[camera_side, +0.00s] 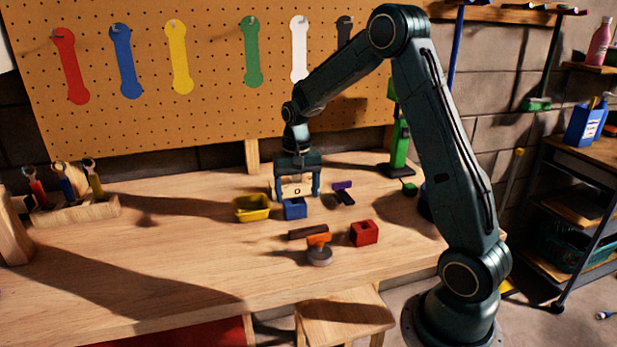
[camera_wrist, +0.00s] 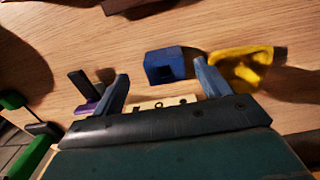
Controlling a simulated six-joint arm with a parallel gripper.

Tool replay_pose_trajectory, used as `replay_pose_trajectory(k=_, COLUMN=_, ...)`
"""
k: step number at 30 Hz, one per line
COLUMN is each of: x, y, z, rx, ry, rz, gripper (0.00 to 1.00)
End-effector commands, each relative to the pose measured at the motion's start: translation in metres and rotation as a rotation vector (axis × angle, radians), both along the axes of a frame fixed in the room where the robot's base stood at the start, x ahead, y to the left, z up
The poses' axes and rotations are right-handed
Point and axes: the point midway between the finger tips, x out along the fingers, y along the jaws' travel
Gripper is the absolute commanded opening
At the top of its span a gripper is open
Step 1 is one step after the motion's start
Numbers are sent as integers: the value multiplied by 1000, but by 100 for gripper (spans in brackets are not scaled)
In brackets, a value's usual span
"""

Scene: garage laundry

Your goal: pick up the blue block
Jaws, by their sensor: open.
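A blue block (camera_side: 295,209) with a square hollow in its face sits on the wooden workbench. My gripper (camera_side: 298,194) is open and points down close to it, at its far side in the side view. In the wrist view the blue block (camera_wrist: 165,65) lies ahead of and between the two fingertips of my gripper (camera_wrist: 160,82). It appears apart from both fingers, and the space between the fingers holds no block. A small pale wooden piece (camera_wrist: 162,104) shows between the finger bases.
A yellow tray (camera_side: 252,208) stands just left of the block, close to one finger in the wrist view. A purple-and-black item (camera_side: 343,192) is on the right. A red block (camera_side: 364,232), a dark bar and an orange-handled tool (camera_side: 319,249) lie nearer the front. The bench's left front is clear.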

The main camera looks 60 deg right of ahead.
Motion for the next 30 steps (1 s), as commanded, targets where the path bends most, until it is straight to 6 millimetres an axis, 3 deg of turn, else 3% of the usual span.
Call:
replay_pose_trajectory(k=16, x=3, y=4, z=-49, rx=1, ry=3, rz=0, gripper=76)
replay_pose_trajectory(k=30, x=4, y=3, z=-51, rx=0, ry=0, rz=0, gripper=76)
